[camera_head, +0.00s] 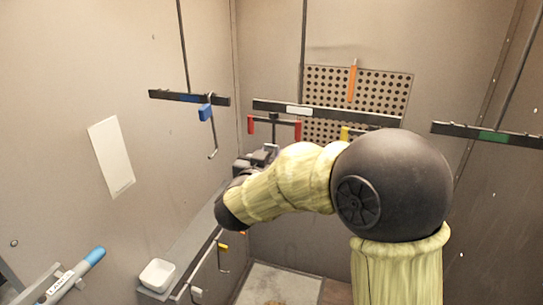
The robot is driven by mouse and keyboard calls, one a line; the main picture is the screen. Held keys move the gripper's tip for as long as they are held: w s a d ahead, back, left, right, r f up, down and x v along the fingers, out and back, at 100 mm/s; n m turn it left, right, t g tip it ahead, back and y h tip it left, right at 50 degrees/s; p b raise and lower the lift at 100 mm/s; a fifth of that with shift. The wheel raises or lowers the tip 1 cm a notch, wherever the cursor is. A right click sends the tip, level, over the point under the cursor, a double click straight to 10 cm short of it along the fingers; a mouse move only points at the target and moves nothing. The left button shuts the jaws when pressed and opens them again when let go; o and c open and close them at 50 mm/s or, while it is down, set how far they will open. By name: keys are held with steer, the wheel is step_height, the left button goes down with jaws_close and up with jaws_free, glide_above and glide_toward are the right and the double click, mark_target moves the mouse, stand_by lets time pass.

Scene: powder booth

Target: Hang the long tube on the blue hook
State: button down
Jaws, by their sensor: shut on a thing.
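My gripper (262,156) shows only in part, small and dark, beyond my arm's wrist near the back left corner of the booth. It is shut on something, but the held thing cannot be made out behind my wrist. A dark bar with a blue label (188,97) hangs at the upper left. A blue block (205,112) is on it, and a thin silver hook (213,140) drops below, left of and higher than my gripper. The hook looks empty. I cannot make out the long tube for certain.
A middle bar with a white label (299,110) carries red pieces (251,124) near my arm. A green-labelled bar (493,136) is at right. A perforated panel (385,90) is behind.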

steer(key=shift+r, duration=0.5)
stand_by(0.4)
steer(key=v, duration=1)
steer(key=shift+b, duration=0.35)
stand_by(0.9)
stand_by(0.4)
